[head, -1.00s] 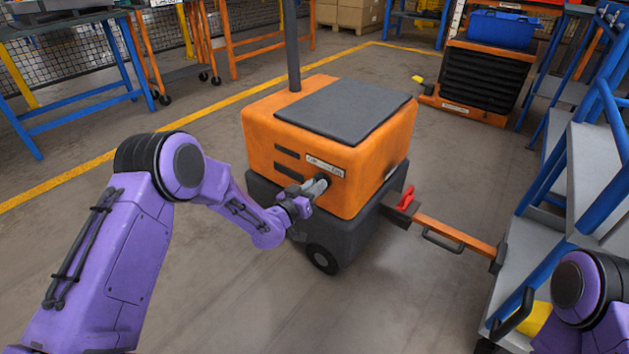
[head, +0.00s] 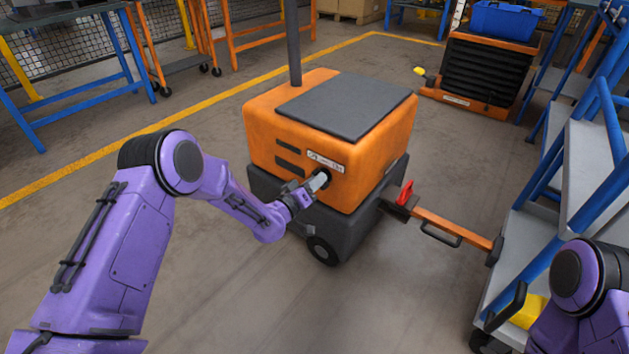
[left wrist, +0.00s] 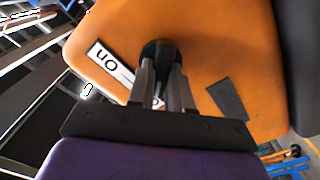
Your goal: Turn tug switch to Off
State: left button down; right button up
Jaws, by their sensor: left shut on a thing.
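The orange and dark grey tug (head: 270,128) stands in the middle of the head view. Its switch, a round black knob (left wrist: 157,50), is on the orange front face beside a white label (left wrist: 106,62). The label shows "On" at one end, upside down in the left wrist view; the fingers partly cover its other end. My left gripper (head: 322,180) is at the switch, its two fingers (left wrist: 161,75) shut on the knob. The fingers hide much of the knob, and I cannot tell its exact setting. My right arm shows at the lower right, its gripper out of view.
An orange tow bar (head: 455,232) with a red lever (head: 405,192) sticks out to the tug's right. A black and orange unit (head: 480,72) carries a blue box behind. The floor left of the tug is clear.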

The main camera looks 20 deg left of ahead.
pick_arm(q)
jog(key=shift+w+r, duration=0.2)
jog(key=shift+r, duration=0.15)
jog(key=c, duration=1)
grip_release()
jog(key=shift+d, duration=0.1)
jog(key=shift+c, duration=0.2)
jog(key=shift+f, duration=0.25)
jog(key=p+v, duration=0.3)
jog(key=v, duration=0.7)
jog(key=shift+s, duration=0.25)
